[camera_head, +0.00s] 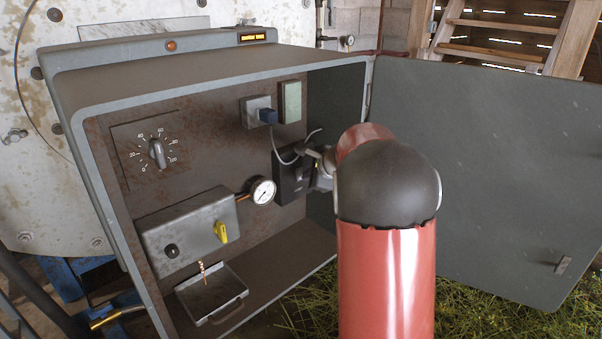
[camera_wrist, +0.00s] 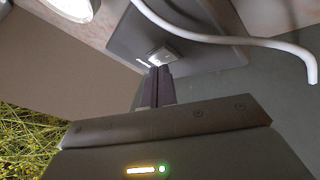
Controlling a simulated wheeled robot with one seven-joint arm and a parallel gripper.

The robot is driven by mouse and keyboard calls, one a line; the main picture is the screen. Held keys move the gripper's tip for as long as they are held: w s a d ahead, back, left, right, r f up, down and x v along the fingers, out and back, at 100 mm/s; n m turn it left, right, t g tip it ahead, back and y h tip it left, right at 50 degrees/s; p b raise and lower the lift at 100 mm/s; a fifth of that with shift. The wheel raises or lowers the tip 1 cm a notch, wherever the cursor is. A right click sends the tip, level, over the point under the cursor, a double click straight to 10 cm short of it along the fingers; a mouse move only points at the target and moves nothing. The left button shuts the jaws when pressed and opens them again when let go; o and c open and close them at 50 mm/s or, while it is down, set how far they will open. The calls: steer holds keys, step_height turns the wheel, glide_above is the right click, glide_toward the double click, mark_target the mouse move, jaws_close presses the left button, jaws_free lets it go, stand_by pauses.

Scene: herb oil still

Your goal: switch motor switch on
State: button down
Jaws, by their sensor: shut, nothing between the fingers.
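A dark switch box (camera_head: 289,190) is on the back panel of the open grey cabinet; I take it to be the motor switch. In the wrist view the dark switch plate (camera_wrist: 130,42) carries a small light grey rocker (camera_wrist: 170,56). My gripper (camera_head: 306,170) is at the right side of the box, partly hidden by my red and black arm. In the wrist view my gripper (camera_wrist: 158,72) has its fingers together and empty, with the tips right at the rocker. I cannot tell whether they touch it or which way the rocker is set.
A pale cable (camera_wrist: 215,39) loops beside the switch. The open cabinet door (camera_head: 500,170) stands at right.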

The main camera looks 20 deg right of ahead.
steer(key=shift+s+d, duration=0.15)
steer(key=shift+s, duration=0.2)
steer(key=shift+s+d+f+b, duration=0.1)
steer(key=shift+s+d+b, duration=0.3)
steer(key=shift+s, duration=0.35)
steer(key=shift+s+d+f+b, duration=0.15)
steer(key=shift+s+b, duration=0.4)
steer(key=shift+s, duration=0.25)
steer(key=shift+s+d+f+b, duration=0.1)
steer(key=shift+s+d+b, duration=0.3)
steer(key=shift+s, duration=0.35)
steer(key=shift+a, duration=0.1)
